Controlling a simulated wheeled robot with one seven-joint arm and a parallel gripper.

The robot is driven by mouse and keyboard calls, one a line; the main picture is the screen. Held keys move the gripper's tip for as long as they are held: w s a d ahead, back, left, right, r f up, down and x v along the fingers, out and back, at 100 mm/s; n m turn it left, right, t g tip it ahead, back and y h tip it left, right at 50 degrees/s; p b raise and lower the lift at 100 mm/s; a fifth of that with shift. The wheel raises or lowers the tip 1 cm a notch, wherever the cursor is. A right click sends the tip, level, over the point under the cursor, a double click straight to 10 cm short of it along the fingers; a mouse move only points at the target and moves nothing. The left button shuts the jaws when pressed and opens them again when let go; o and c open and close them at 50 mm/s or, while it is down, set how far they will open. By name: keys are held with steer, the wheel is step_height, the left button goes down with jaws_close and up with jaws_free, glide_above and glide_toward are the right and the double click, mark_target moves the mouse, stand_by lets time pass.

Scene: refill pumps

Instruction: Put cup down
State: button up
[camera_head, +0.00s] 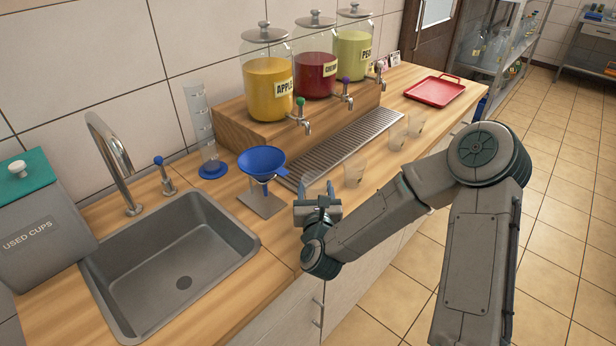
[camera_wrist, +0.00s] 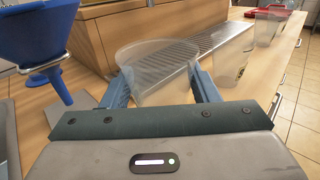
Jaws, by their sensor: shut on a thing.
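My gripper (camera_head: 316,192) is shut on a clear cup, with one blue finger on each side of it. The cup (camera_wrist: 158,70) stands upright between the fingers in the wrist view, its rim open at the top. In the head view the cup is mostly hidden by my gripper. It is over the wooden counter (camera_head: 225,200), right of the blue funnel and near the metal drip tray. I cannot tell whether its base touches the counter.
A blue funnel (camera_head: 261,163) on a stand is to the left. Other clear cups (camera_head: 354,173) stand along the counter to the right, beside the drip tray (camera_head: 345,143). Dispensers (camera_head: 268,88) are behind. A sink (camera_head: 170,262), used-cups bin (camera_head: 40,228) and red tray (camera_head: 434,91) are farther off.

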steer(key=shift+a, duration=0.5)
steer(key=shift+a+r, duration=0.1)
steer(key=shift+r, duration=0.1)
steer(key=w+p, duration=0.1)
steer(key=w, duration=0.3)
steer(key=w+a+p, duration=0.1)
steer(key=w, duration=0.4)
steer(key=w+p, duration=0.1)
steer(key=w, duration=0.4)
steer(key=shift+w+a, duration=0.2)
steer(key=shift+a, duration=0.2)
steer(key=w, duration=0.1)
steer(key=w+p, duration=0.1)
steer(key=w, duration=0.1)
steer(key=shift+w+a, duration=0.2)
steer(key=shift+w, duration=0.05)
steer(key=shift+s+f+p, duration=0.1)
steer(key=shift+f+p, duration=0.3)
steer(key=shift+f, duration=0.35)
steer(key=shift+f+b, duration=0.3)
steer(key=shift+b, duration=0.15)
steer(key=o, duration=1)
steer(key=shift+r, duration=0.1)
